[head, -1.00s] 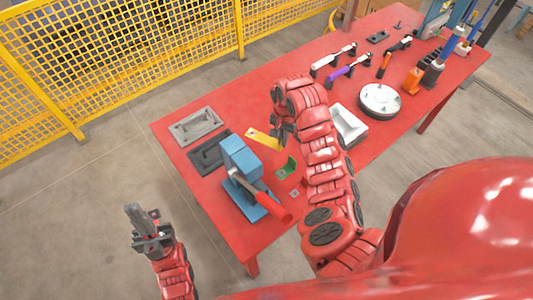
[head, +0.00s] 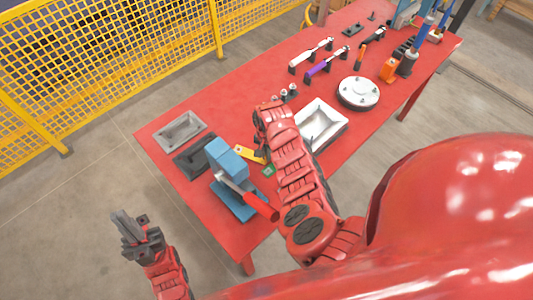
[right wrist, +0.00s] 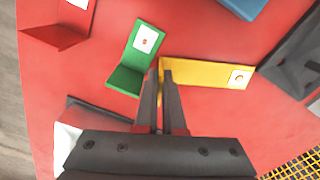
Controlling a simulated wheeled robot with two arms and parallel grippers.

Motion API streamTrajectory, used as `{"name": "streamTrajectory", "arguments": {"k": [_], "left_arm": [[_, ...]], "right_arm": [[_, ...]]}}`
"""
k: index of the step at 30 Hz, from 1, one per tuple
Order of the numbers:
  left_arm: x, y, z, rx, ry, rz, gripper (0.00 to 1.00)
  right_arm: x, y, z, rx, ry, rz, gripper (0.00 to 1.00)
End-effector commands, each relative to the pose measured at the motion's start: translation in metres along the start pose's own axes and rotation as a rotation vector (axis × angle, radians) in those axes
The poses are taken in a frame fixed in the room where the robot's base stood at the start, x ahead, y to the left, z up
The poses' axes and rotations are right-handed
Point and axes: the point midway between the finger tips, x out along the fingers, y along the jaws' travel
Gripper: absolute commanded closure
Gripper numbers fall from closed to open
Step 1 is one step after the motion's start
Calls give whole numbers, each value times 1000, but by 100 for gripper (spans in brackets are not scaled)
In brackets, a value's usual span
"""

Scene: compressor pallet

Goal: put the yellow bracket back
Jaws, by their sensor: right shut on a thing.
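The yellow bracket (head: 250,154) is beside the blue press in the head view, largely hidden behind my right arm. In the right wrist view the yellow bracket (right wrist: 208,73) reaches right from the fingertips and has a pale square with a hole at its far end. My right gripper (right wrist: 161,72) is shut on its left end. I cannot tell whether the bracket touches the table. In the head view my right gripper (head: 262,152) is mostly hidden. My left gripper (head: 136,228) is empty off the table's left side; its opening is unclear.
A green bracket (right wrist: 133,60) stands just left of the fingers, and a red bracket (right wrist: 58,34) is further left. The blue press (head: 226,158) with a red handle, a black tray (head: 194,158), a grey tray (head: 180,131) and a white tray (head: 337,121) are nearby.

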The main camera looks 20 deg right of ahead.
Motion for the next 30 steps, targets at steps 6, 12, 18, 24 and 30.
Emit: {"name": "streamTrajectory", "arguments": {"k": [6,12,18,24,30], "left_arm": [[-1,0,0,0,0,0,100],[-2,0,0,0,0,0,100],[-2,0,0,0,0,0,100],[1,0,0,0,0,0,100],[-6,0,1,0,0,0,100]], "right_arm": [[1,0,0,0,1,-1,100],[2,0,0,0,1,-1,71],[2,0,0,0,1,-1,64],[-2,0,0,0,1,-1,64],[-18,-1,-3,2,5,-6,64]]}}
